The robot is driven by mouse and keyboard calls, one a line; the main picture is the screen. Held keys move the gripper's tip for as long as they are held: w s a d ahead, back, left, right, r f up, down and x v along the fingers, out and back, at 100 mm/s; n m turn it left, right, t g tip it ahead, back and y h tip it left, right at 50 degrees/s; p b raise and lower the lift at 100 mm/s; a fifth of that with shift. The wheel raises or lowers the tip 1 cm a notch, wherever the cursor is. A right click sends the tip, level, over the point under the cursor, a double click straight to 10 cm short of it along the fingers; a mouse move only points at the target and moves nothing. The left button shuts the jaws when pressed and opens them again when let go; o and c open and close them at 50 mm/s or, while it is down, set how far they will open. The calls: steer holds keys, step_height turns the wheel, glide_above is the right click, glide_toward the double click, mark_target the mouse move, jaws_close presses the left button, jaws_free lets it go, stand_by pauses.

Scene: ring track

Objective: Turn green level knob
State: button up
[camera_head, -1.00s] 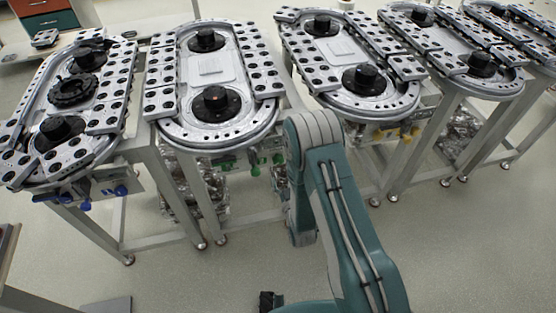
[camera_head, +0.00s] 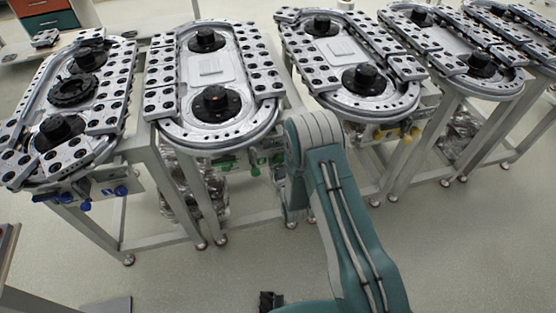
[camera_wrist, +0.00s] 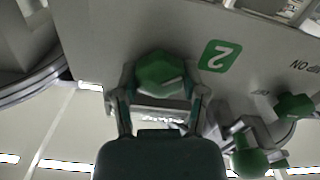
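In the wrist view, a faceted green knob (camera_wrist: 158,75) with a pale mark on its face sits on a grey panel beside a green "2" label (camera_wrist: 219,56). My gripper (camera_wrist: 161,94) has its two fingers apart, one on each side of this knob, with visible gaps; contact is not clear. Two more green knobs show at the right, one upper (camera_wrist: 294,106) and one lower (camera_wrist: 248,158).
Ring tracks stand in a row on metal frames, with another track (camera_head: 68,95) at the left and one (camera_head: 365,95) at the right. Yellow knobs (camera_head: 380,134) hang under the right one. Table legs (camera_head: 185,195) stand near my arm. The floor in front is mostly clear.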

steer(key=shift+m, duration=0.9)
steer(key=o, duration=1.2)
steer(key=shift+a, duration=0.1)
steer(key=shift+c, duration=0.2)
steer(key=v, duration=1.2)
steer(key=shift+w, duration=0.1)
